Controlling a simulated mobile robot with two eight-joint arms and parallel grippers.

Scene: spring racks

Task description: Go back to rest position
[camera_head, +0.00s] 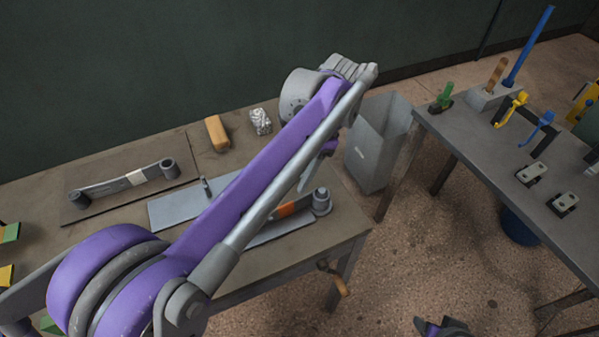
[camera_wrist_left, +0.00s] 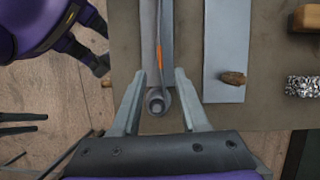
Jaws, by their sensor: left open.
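My left arm reaches from the lower left across the near table in the head view. Its gripper (camera_head: 308,178) hangs down beyond the arm, partly hidden by it. In the left wrist view the left gripper (camera_wrist_left: 158,75) is open and empty, with its fingers apart. A leaf spring with an orange band (camera_wrist_left: 159,52) lies below, and its round end (camera_wrist_left: 157,101) shows between the fingers; I see no contact. The same spring's orange band (camera_head: 286,209) shows in the head view. A purple and dark part of mine (camera_head: 440,328), perhaps the right gripper, is cut off at the bottom edge.
A second leaf spring (camera_head: 118,184) lies on a board at the table's left. A grey plate (camera_head: 170,212), an orange-brown block (camera_head: 217,133) and a foil lump (camera_head: 261,122) are also there. A grey bin (camera_head: 372,150) stands between this table and the right table (camera_head: 470,135), which holds clamps.

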